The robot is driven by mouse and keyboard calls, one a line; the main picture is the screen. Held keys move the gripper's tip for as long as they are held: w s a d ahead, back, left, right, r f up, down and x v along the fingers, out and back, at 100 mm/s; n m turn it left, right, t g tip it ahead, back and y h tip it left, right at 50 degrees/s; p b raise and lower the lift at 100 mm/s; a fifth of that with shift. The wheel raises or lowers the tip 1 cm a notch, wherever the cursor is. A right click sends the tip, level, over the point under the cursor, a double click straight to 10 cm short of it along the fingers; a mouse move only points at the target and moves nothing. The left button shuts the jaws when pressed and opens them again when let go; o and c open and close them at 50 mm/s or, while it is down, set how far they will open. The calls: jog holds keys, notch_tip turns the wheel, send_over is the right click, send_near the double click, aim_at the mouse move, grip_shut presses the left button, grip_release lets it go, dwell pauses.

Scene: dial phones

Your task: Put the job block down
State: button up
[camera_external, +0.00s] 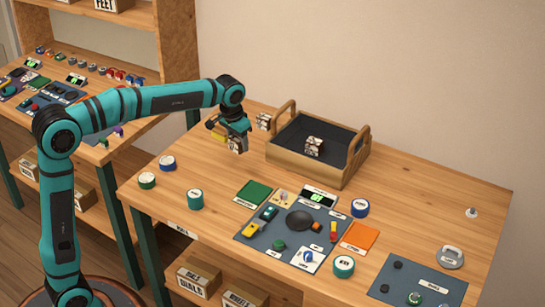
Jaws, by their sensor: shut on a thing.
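My gripper (236,138) is at the end of the teal arm, above the wooden table left of the wooden tote. It points down and is shut on a small pale block with dark lettering (238,147). I take this to be the job block, but its lettering is too small to read. The block looks a little above the table top; I cannot tell whether it touches. Another lettered block (264,121) is by the tote's left side, and one more (314,146) is inside it.
The wooden tote (305,170) has upright handles and a dark inside. A blue mat (270,238) carries phone parts, with a green card (254,194) and orange card (361,237) beside it. Tape rolls (196,199) stand around. The table's left middle (222,178) is clear.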

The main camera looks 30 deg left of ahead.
jog(key=shift+r, duration=0.65)
jog(key=shift+w+d, duration=0.25)
jog(key=shift+n, duration=0.7)
jog(key=w+d, duration=0.2)
jog(key=d, duration=0.1)
jog(key=w+d+r, duration=0.1)
jog(key=w+d, duration=0.2)
jog(key=d, duration=0.1)
jog(key=w+d, duration=0.3)
jog(key=shift+d+r, duration=0.15)
jog(key=shift+r, duration=0.2)
jog(key=n, duration=0.1)
send_near(316, 157)
notch_tip(316, 157, up, 4)
jog(key=s+d, duration=0.2)
jog(key=s, duration=0.1)
jog(key=shift+w+d+f, duration=0.1)
jog(key=shift+f, duration=2.35)
jog(key=shift+w+d+f, duration=0.1)
jog(key=shift+f, duration=2.4)
jog(key=shift+f, duration=0.1)
jog(key=o, duration=1)
